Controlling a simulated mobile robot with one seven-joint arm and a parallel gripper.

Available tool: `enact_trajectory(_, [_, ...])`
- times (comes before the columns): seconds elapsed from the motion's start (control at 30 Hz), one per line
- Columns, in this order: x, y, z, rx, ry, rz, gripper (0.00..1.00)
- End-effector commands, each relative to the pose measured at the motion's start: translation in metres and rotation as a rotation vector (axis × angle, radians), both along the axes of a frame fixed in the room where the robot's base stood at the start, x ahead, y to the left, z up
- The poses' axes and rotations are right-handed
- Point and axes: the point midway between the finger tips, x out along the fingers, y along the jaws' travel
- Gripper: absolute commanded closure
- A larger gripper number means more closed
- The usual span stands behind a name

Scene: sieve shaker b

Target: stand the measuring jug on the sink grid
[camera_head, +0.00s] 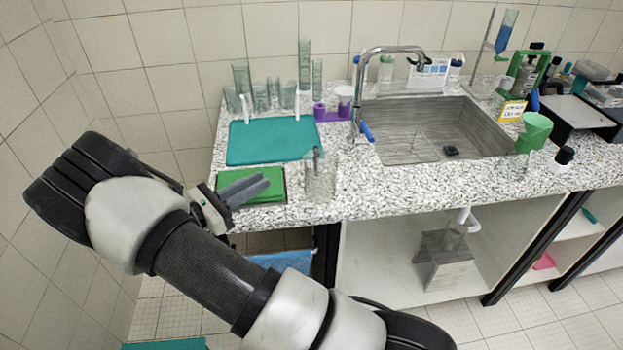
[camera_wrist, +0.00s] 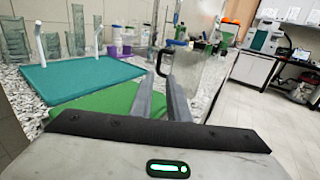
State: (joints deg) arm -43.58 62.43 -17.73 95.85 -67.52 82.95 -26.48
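The measuring jug (camera_head: 320,182) is clear and stands upright near the counter's front edge, left of the sink. In the wrist view the jug (camera_wrist: 205,78) is just beyond my fingertips, with its dark handle facing them. My gripper (camera_head: 266,183) is left of the jug, above a green mat. Its two fingers show apart, with nothing clearly held between them in the wrist view (camera_wrist: 162,80). The handle lines up with the gap; I cannot tell whether the fingertips reach around it. The sink grid (camera_head: 415,148) appears as faint lines in the sink basin.
A teal mat (camera_head: 270,141) and a green mat (camera_head: 279,184) lie left of the jug. Glassware (camera_head: 241,80) stands behind. The faucet (camera_head: 362,75) arches at the sink's left. A small dark object (camera_head: 451,151) lies in the basin. A green funnel (camera_head: 536,128) stands right.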

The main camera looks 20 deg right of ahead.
Motion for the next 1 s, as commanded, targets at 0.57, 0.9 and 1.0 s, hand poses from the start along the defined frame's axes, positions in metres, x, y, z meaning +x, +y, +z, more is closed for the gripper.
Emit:
enact_trajectory(0.57, [0.032,-0.1,0.0,-0.005,0.003,0.001,0.85])
enact_trajectory(0.9, [0.039,-0.122,0.0,-0.006,0.001,0.001,0.85])
enact_trajectory(1.0, [0.043,-0.137,0.0,-0.005,0.003,-0.001,0.85])
